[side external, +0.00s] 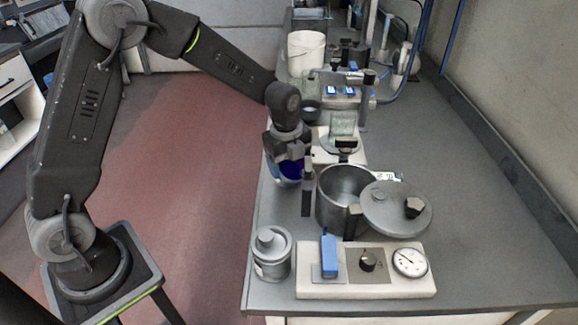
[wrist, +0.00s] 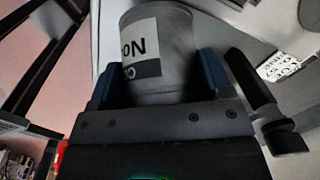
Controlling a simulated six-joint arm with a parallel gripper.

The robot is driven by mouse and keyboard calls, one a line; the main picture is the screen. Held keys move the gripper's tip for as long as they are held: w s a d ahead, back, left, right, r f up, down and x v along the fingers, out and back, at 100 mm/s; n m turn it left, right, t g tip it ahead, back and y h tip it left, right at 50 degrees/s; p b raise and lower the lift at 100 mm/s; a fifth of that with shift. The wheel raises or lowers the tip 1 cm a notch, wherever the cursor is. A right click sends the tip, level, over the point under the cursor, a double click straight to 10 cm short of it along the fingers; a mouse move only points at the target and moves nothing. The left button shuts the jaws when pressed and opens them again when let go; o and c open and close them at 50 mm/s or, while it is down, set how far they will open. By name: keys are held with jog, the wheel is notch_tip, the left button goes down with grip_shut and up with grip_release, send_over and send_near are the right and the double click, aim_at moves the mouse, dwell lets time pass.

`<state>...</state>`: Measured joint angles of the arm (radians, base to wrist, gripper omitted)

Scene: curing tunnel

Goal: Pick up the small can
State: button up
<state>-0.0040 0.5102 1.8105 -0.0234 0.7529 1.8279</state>
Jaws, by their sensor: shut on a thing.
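My gripper (side external: 291,168) is over the left edge of the bench in the side view, left of the steel pot. In the wrist view its two blue-padded fingers (wrist: 158,78) are shut on the small can (wrist: 176,40), a grey cylinder with a black-and-white label, partly cut off. The fingers sit on either side of it, and its lower end is hidden by the gripper body. In the side view the can is mostly hidden by the gripper; whether it touches the bench is unclear.
A steel pot (side external: 330,208) stands close right of my gripper, its round lid (side external: 385,212) leaning beside it. A lidded grey canister (side external: 271,268) and a white control box (side external: 330,289) stand in front. Instruments and a white bucket (side external: 305,52) stand behind. The bench's right side (side external: 480,235) is clear.

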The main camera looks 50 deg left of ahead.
jog(key=shift+r, duration=1.4)
jog(key=s+a+r+n+h, duration=0.2)
jog(key=a+r+n+h, duration=0.1)
jog(key=a+r, duration=0.35)
jog(key=s+a+r+n+h, duration=0.25)
jog(key=a+r+h, duration=0.2)
jog(key=a, duration=0.25)
jog(key=shift+t+y, duration=0.35)
jog(key=shift+t, duration=0.15)
jog(key=w+d+f, duration=0.1)
jog(key=d+f, duration=0.1)
jog(key=d, duration=0.1)
jog(key=w+d+f, duration=0.2)
jog(key=d, duration=0.2)
jog(key=w+d+f, duration=0.2)
jog(key=d, duration=0.1)
jog(key=shift+d+f, duration=0.2)
jog(key=shift+f, duration=2.1)
jog(key=shift+f, duration=0.6)
